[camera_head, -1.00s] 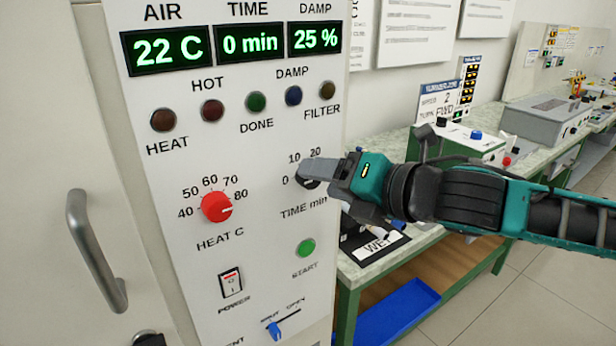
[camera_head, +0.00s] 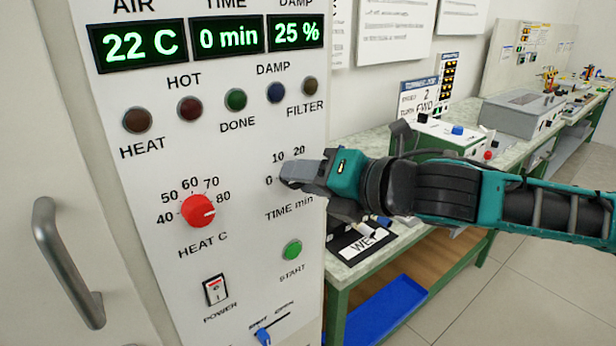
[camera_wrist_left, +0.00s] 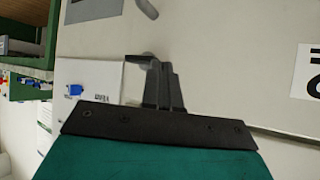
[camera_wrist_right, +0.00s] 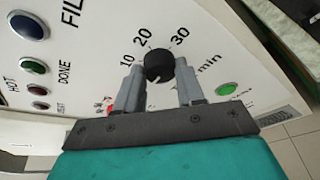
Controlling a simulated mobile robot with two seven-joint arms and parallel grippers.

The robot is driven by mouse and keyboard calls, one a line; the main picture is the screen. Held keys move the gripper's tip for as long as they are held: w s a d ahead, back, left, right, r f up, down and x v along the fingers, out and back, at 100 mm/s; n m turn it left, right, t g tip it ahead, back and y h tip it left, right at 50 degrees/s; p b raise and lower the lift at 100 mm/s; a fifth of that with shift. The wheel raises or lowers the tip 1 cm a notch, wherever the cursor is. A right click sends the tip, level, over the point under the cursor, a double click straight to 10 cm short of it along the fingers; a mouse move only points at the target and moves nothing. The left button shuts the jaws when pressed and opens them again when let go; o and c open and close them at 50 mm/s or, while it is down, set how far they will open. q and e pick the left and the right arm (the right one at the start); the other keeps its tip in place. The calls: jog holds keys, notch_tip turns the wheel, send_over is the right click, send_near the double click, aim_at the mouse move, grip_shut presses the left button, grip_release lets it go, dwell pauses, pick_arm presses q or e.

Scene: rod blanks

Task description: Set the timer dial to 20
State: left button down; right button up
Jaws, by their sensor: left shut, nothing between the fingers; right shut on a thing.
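The timer dial (camera_wrist_right: 158,65) is a round black knob under the scale marks 10, 20 and 30 in the right wrist view. A pale mark on it sits at its lower edge, away from the 20. My right gripper (camera_wrist_right: 159,82) is shut on the dial, one finger on each side. In the head view my right gripper (camera_head: 292,174) covers most of the dial. The TIME display (camera_head: 228,38) reads 0 min. My left gripper (camera_wrist_left: 160,68) is shut and empty in the left wrist view, and out of the head view.
The panel also carries a red HEAT knob (camera_head: 198,211), a green START button (camera_head: 292,249), a POWER switch (camera_head: 215,290) and a blue vent lever (camera_head: 263,336). A door handle (camera_head: 68,262) stands out at left. A bench (camera_head: 350,268) with equipment stands at right.

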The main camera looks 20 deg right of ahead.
jog(key=shift+c, duration=0.4)
jog(key=shift+f+m+t+y+b, duration=0.35)
jog(key=shift+m+t, duration=0.7)
jog(key=shift+m, duration=2.9)
jog(key=shift+f+m+t+y+b, duration=0.1)
jog(key=shift+m+t+y+b, duration=0.65)
jog(key=shift+m, duration=3.25)
jog(key=shift+f+m+t+y+p, duration=0.2)
jog(key=shift+m+t, duration=1.2)
jog(key=shift+m, duration=2.55)
